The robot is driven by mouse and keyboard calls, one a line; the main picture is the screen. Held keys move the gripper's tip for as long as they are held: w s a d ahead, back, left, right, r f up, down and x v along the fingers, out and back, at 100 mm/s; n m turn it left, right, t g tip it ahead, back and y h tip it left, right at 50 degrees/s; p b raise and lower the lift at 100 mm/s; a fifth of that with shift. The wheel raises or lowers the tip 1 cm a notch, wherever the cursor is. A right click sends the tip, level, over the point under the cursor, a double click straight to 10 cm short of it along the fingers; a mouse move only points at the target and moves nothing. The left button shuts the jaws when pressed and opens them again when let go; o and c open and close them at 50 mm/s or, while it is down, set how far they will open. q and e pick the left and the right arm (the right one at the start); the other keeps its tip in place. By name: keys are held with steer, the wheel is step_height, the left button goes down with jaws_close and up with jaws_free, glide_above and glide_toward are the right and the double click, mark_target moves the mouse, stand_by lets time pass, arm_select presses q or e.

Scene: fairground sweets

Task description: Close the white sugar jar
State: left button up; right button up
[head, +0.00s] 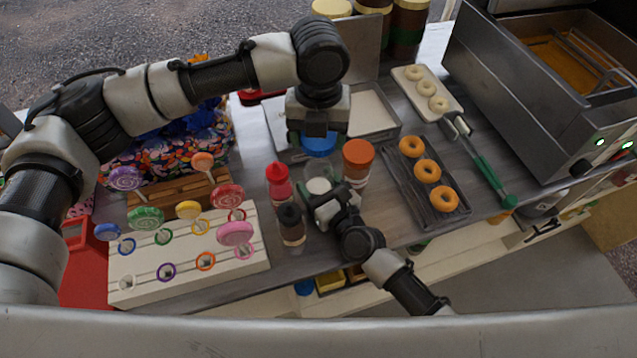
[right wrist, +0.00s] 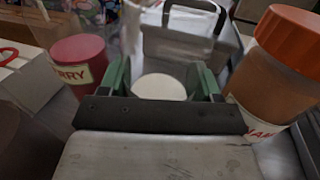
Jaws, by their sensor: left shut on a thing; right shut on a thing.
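The sugar jar (head: 319,185) is a clear jar with white sugar in it, standing on the counter between a red bottle and an orange-lidded jar. My right gripper (head: 325,203) is shut on the jar from the front. In the right wrist view its green fingers (right wrist: 160,84) stand either side of the white sugar (right wrist: 158,88). My left gripper (head: 318,134) points down from above and is shut on a blue lid (head: 320,146). The gripper partly hides the lid.
Close by are the red bottle (head: 277,180), a dark-capped bottle (head: 291,222) and the orange-lidded jar (head: 358,156). A lollipop stand (head: 190,284) is at left. A doughnut rack (head: 398,188) and fryer (head: 545,85) are at right.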

mark_target(317, 167)
arm_select(q)
steer(key=shift+f, duration=2.45)
steer(key=shift+f, duration=0.9)
steer(key=shift+f, duration=0.6)
arm_select(e)
jaws_close()
arm_select(q)
steer(key=m, duration=0.5)
steer(key=shift+a+m, duration=0.1)
steer(key=shift+m, duration=0.3)
steer(key=m, duration=0.4)
steer(key=shift+w, duration=0.1)
steer(key=o, duration=0.9)
